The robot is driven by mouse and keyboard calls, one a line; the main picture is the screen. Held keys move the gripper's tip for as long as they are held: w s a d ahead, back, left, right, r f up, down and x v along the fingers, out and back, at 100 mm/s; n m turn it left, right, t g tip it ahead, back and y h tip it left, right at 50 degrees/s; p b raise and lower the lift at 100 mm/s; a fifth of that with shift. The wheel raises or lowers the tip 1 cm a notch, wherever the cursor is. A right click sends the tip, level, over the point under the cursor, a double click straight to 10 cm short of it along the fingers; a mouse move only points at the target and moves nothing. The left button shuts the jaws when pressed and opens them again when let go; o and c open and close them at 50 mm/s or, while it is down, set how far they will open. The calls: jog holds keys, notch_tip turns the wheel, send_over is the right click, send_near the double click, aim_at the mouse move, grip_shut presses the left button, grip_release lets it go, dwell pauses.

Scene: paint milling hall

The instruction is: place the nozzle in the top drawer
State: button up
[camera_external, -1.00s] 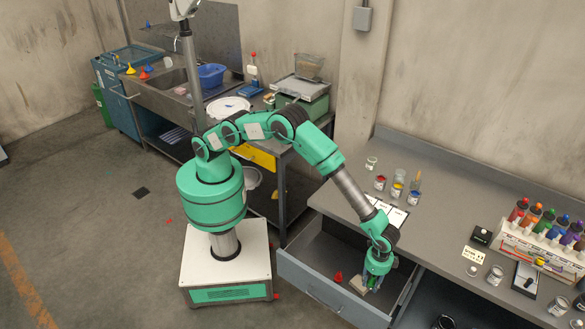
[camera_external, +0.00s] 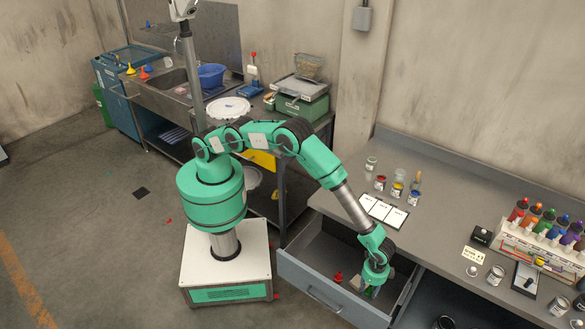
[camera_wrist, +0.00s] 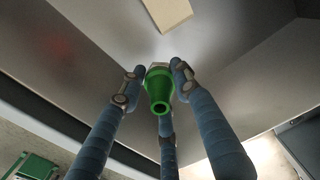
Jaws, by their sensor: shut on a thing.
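The green nozzle (camera_wrist: 159,92) is between the fingers of my gripper (camera_wrist: 157,78) in the wrist view, with its narrow open end toward the camera. In the external view my gripper (camera_external: 371,290) is down inside the open grey drawer (camera_external: 298,277) under the worktop, toward its right end. The gripper is shut on the nozzle, which is mostly hidden by the fingers there. I cannot tell whether the nozzle touches the drawer floor.
A small red piece (camera_external: 338,277) and a beige block (camera_external: 355,284) lie in the drawer; the block also shows in the wrist view (camera_wrist: 167,12). The worktop (camera_external: 440,215) above holds jars, papers and a rack of coloured bottles. The drawer's left part is clear.

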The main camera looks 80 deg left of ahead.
aim_at(368, 296)
jog(key=shift+f+b, duration=0.35)
jog(key=shift+f, duration=1.75)
jog(key=shift+f+b, duration=0.4)
jog(key=shift+f, duration=1.5)
jog(key=shift+f, duration=0.1)
jog(key=o, duration=1.2)
jog(key=shift+c, duration=0.2)
notch_tip(368, 296, up, 12)
jog(key=shift+r+p, duration=0.1)
jog(key=shift+p, duration=1.15)
